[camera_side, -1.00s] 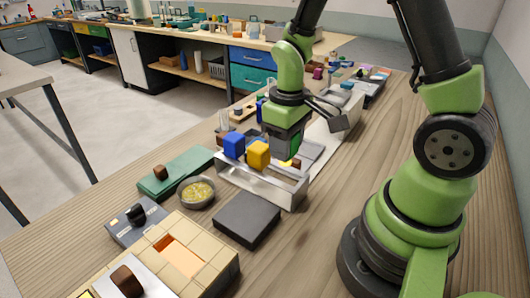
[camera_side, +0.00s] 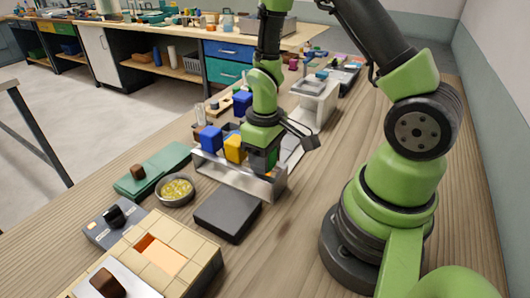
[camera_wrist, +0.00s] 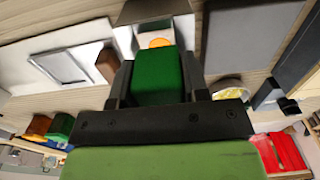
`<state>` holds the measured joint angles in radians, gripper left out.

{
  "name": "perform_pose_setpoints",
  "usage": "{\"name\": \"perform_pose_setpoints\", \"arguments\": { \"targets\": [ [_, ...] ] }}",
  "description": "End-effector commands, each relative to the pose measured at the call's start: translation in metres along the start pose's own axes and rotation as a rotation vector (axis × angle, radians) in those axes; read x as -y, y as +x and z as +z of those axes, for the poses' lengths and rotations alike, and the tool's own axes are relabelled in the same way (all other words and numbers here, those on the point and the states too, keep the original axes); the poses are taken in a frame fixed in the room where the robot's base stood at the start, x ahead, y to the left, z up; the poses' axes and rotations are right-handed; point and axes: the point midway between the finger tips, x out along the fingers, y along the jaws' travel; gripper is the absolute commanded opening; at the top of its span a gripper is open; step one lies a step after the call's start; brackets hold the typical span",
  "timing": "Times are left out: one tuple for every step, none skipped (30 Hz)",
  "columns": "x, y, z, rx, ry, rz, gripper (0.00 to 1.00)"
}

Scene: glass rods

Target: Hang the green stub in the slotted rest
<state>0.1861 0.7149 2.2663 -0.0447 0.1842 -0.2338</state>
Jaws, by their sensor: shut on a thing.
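The slotted rest (camera_side: 270,187) is a pale metal channel in the middle of the side view. A blue stub (camera_side: 210,138) and a yellow stub (camera_side: 234,148) sit in it side by side. My gripper (camera_side: 262,160) is at the right part of the rest, just right of the yellow stub. In the wrist view the green stub (camera_wrist: 157,77) is between the fingers, and my gripper is shut on it. In the side view the fingers mostly hide the green stub. I cannot tell whether it touches the rest.
A dark grey slab (camera_side: 228,216) lies in front of the rest. A bowl with yellow contents (camera_side: 176,190) and a green case (camera_side: 160,170) are to the left. A tiled block (camera_side: 185,262) stands at the front. The bench right of the rest is clear.

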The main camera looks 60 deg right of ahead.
Motion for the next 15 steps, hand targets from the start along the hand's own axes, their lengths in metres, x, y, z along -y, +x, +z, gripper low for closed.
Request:
{"name": "perform_pose_setpoints", "arguments": {
  "targets": [
    [0.0, 0.0, 0.0, 0.0, 0.0, 0.0, 0.15],
    [0.0, 0.0, -0.0001, 0.0, 0.0, 0.0, 0.15],
    [0.0, -0.0001, 0.0, 0.0, 0.0, 0.0, 0.15],
    [0.0, -0.0001, 0.0, 0.0, 0.0, 0.0, 0.15],
    [0.0, -0.0001, 0.0, 0.0, 0.0, 0.0, 0.49],
    [0.0, -0.0001, 0.0, 0.0, 0.0, 0.0, 0.58],
    [0.0, -0.0002, 0.0, 0.0, 0.0, 0.0, 0.65],
    [0.0, -0.0002, 0.0, 0.0, 0.0, 0.0, 0.72],
    [0.0, -0.0002, 0.0, 0.0, 0.0, 0.0, 0.72],
    [0.0, -0.0002, 0.0, 0.0, 0.0, 0.0, 0.72],
    [0.0, -0.0002, 0.0, 0.0, 0.0, 0.0, 0.72],
    [0.0, -0.0002, 0.0, 0.0, 0.0, 0.0, 0.72],
    [0.0, -0.0002, 0.0, 0.0, 0.0, 0.0, 0.72],
    [0.0, -0.0002, 0.0, 0.0, 0.0, 0.0, 0.72],
    [0.0, -0.0003, 0.0, 0.0, 0.0, 0.0, 0.72]
  ]
}}
